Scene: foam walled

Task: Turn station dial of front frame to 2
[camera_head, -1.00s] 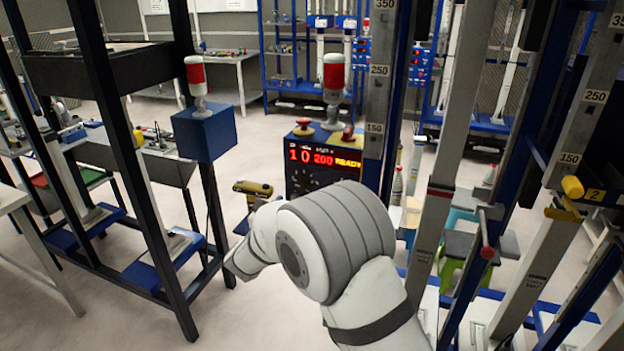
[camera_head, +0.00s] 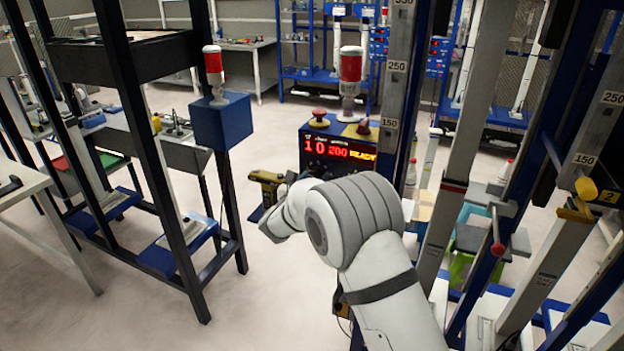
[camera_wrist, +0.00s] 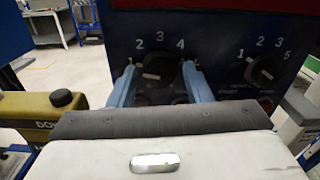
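The front frame's control box (camera_head: 338,150) is dark with a blue top and a lit display reading "10 200 READY". In the wrist view, its front panel carries a left dial (camera_wrist: 156,76) with 2, 3 and 4 legible and a right dial (camera_wrist: 264,71) with 1, 2, 3 and 5 legible. The small labels are too blurred to tell which is the station dial. The left dial's pale mark lies nearly level. My gripper (camera_wrist: 158,68) is open, its two blue-grey fingers either side of the left dial; contact cannot be told.
A yellow-and-black device (camera_head: 266,184) stands left of the box, close to my gripper; it also shows in the wrist view (camera_wrist: 42,108). A black frame with a blue lamp box (camera_head: 222,121) is at left. Blue-and-grey posts (camera_head: 398,90) rise at right. Floor is clear at lower left.

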